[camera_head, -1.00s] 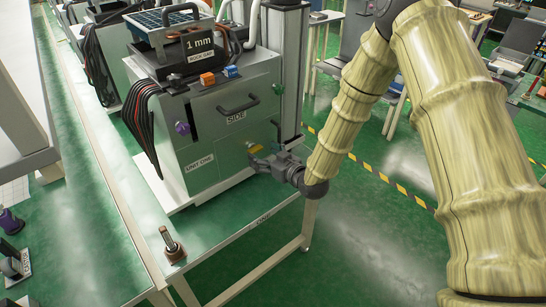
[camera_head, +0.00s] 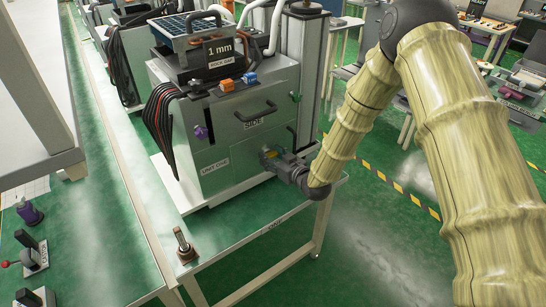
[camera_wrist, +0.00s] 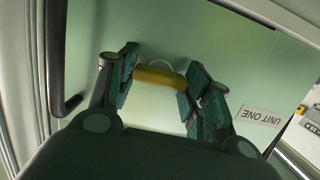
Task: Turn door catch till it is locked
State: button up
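The door catch (camera_wrist: 158,77) is a yellow bar on the pale green door (camera_wrist: 155,115) of unit one, seen in the wrist view. It lies nearly crosswise in the picture, slightly tilted. My gripper (camera_wrist: 159,80) is open, with one dark green finger pad at each end of the bar. The pads seem to overlap the bar's ends; whether they press on it I cannot tell. In the head view my gripper (camera_head: 266,157) is at the lower right of the unit's front, and it hides the catch there.
The grey unit (camera_head: 225,135) has a black side handle (camera_head: 256,114), a purple knob (camera_head: 201,132) and a green knob (camera_head: 295,97). A dark bar handle (camera_wrist: 55,80) stands beside my gripper. A brown-based lever (camera_head: 184,245) stands on the bench's front corner.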

jog(key=o, duration=1.1)
jog(key=shift+s+d, duration=0.1)
jog(key=v, duration=1.2)
jog(key=s+d+f+m+g+h, duration=0.2)
jog(key=s+d+f+g+h, duration=0.15)
jog(key=s+f, duration=0.6)
jog(key=s+d+f+m+g+h, duration=0.2)
jog(key=s+d+f+g, duration=0.15)
jog(key=s+f, duration=0.6)
jog(key=s+d+f+m+g+h, duration=0.1)
jog(key=s+d+f+g, duration=0.1)
jog(key=s, duration=0.5)
jog(key=s+d+f+m+g+h, duration=0.1)
jog(key=s+d+f+g, duration=0.1)
jog(key=s, duration=0.6)
jog(key=s+d+f+m+g+h, duration=0.1)
jog(key=s+d+f, duration=0.3)
jog(key=s, duration=0.4)
jog(key=shift+s+d+m+g+h, duration=0.3)
jog(key=shift+d+g+h, duration=0.1)
jog(key=shift+d, duration=0.15)
